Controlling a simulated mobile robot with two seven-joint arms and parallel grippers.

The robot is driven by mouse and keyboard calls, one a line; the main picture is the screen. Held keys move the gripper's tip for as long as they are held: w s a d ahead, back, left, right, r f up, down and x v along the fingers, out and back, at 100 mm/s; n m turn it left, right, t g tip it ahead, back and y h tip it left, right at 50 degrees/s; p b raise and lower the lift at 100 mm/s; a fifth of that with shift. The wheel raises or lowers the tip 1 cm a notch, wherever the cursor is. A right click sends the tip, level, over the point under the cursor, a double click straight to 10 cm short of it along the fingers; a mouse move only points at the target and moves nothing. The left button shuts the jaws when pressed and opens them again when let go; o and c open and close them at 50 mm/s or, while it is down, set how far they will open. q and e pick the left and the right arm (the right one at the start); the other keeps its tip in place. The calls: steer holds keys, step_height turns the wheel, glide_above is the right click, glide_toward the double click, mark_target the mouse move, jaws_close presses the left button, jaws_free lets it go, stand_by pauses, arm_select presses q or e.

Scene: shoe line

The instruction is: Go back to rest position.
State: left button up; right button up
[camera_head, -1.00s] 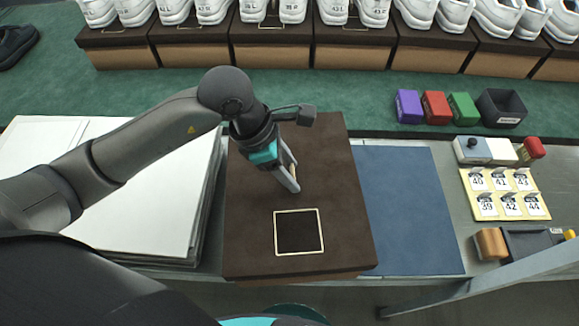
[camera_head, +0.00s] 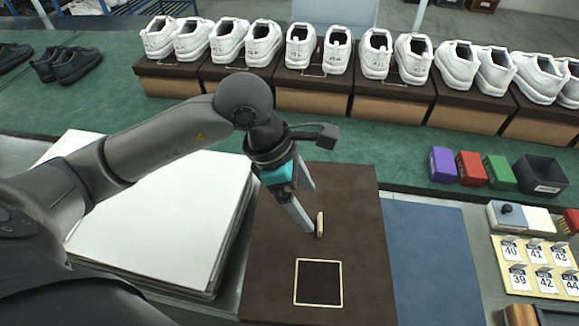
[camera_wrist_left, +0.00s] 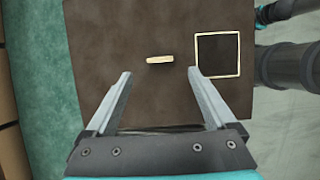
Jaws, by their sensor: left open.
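My left gripper (camera_head: 313,210) is above the dark brown box lid (camera_head: 275,275), with its two fingers apart and nothing between their tips. A small cream-coloured piece (camera_head: 319,224) rests on the lid close to the fingertips. In the left wrist view the left gripper (camera_wrist_left: 160,72) is open, and the piece (camera_wrist_left: 160,59) lies just beyond the tips, apart from them. A dark square with a pale outline (camera_head: 318,282) is on the lid, nearer to me than the piece. My right gripper is not in view.
A stack of white sheets (camera_head: 190,200) lies left of the box, a blue mat (camera_head: 435,260) right of it. Purple (camera_head: 443,164), red (camera_head: 471,168) and green (camera_head: 497,171) blocks and a black bin (camera_head: 541,175) stand behind. White shoes on boxes line the back.

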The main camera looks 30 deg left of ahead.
arm_select(q)
steer(key=v, duration=0.8)
steer(key=shift+r+p, duration=0.25)
steer(key=shift+p, duration=0.1)
steer(key=shift+a+r, duration=0.1)
